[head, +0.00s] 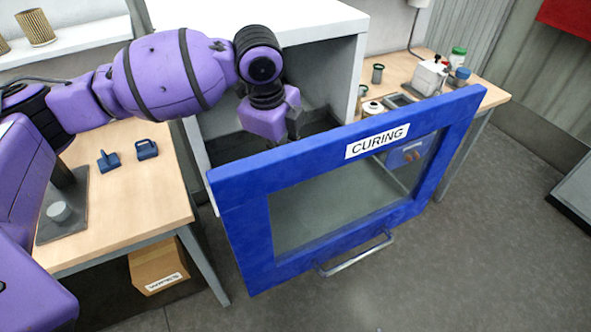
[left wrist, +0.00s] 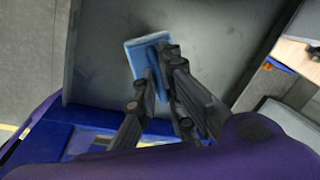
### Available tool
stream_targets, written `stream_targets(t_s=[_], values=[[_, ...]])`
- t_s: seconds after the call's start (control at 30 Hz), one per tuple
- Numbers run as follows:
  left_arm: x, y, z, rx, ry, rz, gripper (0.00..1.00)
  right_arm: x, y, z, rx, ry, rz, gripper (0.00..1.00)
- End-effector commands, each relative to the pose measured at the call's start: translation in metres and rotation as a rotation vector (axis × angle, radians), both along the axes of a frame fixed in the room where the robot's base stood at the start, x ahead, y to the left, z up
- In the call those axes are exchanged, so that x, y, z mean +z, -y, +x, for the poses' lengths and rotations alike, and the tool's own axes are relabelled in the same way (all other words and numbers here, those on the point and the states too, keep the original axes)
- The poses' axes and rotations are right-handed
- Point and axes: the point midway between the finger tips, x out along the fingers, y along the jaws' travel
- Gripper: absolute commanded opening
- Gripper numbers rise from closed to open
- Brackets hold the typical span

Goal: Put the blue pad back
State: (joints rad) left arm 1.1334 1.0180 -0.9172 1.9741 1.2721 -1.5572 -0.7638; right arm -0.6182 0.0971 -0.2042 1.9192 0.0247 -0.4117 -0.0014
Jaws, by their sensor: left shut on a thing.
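The blue pad (left wrist: 137,56) is a light blue, flat piece in the left wrist view, in front of a dark grey surface. My left gripper (left wrist: 158,72) is shut on it, and the fingers cover part of it. In the head view my left gripper (head: 294,122) reaches down at the opening of the white cabinet (head: 345,72), behind the blue door labelled CURING (head: 240,225). Its fingertips and the pad are hidden by the door there. I cannot tell whether the pad touches the grey surface. My right gripper is not in view.
The door stands open with its handle (head: 355,256) outward. Two small dark blue pieces (head: 147,149) lie on the left wooden table (head: 125,205), near a grey plate. A cardboard box (head: 157,265) is below. The right bench (head: 490,92) holds containers and a white device.

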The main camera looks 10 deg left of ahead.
Motion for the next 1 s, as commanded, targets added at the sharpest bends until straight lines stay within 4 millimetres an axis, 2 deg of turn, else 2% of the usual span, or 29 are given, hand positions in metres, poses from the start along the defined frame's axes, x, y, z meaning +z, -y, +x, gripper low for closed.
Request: stream_targets(t_s=[0.17, 0.8, 1.0], values=[[0.010, 0.000, 0.001, 0.000, 0.003, 0.000, 0.00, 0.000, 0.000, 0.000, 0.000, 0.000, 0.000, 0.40], [0.074, 0.000, 0.001, 0.000, 0.002, 0.000, 0.00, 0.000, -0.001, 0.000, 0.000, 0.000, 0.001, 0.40], [0.088, 0.000, 0.000, 0.000, 0.001, 0.001, 0.00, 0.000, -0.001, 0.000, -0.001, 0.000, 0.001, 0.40]])
